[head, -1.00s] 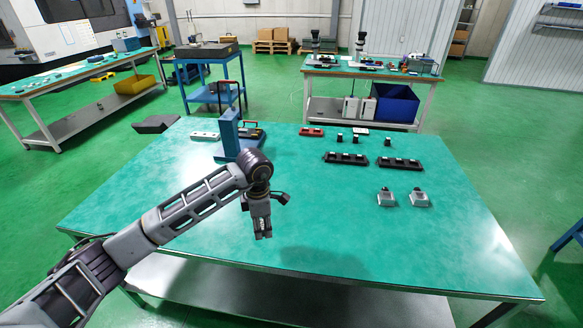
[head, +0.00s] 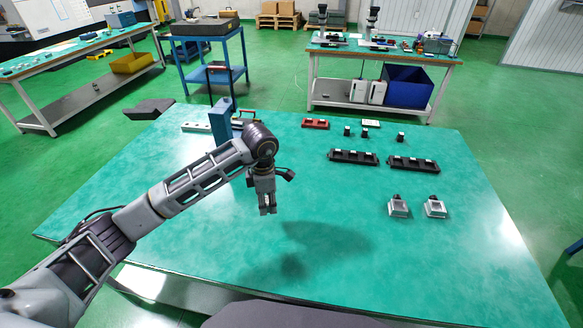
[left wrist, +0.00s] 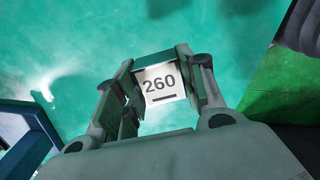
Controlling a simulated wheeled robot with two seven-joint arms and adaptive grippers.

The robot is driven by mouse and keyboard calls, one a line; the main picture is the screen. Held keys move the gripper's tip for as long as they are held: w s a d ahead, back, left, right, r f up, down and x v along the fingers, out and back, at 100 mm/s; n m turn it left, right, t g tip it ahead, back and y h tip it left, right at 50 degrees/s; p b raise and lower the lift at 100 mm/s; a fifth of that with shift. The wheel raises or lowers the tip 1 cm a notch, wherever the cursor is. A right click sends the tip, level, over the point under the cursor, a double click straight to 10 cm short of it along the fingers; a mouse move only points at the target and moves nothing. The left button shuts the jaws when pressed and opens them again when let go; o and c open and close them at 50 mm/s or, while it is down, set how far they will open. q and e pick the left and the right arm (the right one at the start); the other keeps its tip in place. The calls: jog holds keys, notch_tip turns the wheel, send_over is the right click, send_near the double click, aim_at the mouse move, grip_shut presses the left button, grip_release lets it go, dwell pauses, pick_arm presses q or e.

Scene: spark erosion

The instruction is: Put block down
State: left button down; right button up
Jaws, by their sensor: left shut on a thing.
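My left gripper (head: 267,211) hangs fingers down above the bare left-middle part of the green table (head: 340,255). In the left wrist view it (left wrist: 155,72) is shut on a small block (left wrist: 160,86) with a white face marked "260". The block is between the two fingers, above the green top, with clear space around it. In the head view the block is too small to tell from the fingertips. My right gripper is not in view.
Two black racks (head: 353,157) (head: 413,164) with small blocks stand at the back right. Two grey metal fixtures (head: 398,207) (head: 435,207) stand in front of them. A red case (head: 315,123) and several small dark blocks lie behind. A blue upright stand (head: 220,122) is behind my arm.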

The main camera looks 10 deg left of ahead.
pick_arm(q)
jog(key=shift+w, duration=0.25)
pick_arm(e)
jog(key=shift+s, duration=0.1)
pick_arm(q)
jog(key=shift+s+r, duration=0.1)
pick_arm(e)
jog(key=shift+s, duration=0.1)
pick_arm(q)
jog(key=shift+f, duration=0.3)
notch_tip(320, 180, down, 5)
jog(key=shift+r, duration=0.1)
jog(key=shift+f, duration=0.4)
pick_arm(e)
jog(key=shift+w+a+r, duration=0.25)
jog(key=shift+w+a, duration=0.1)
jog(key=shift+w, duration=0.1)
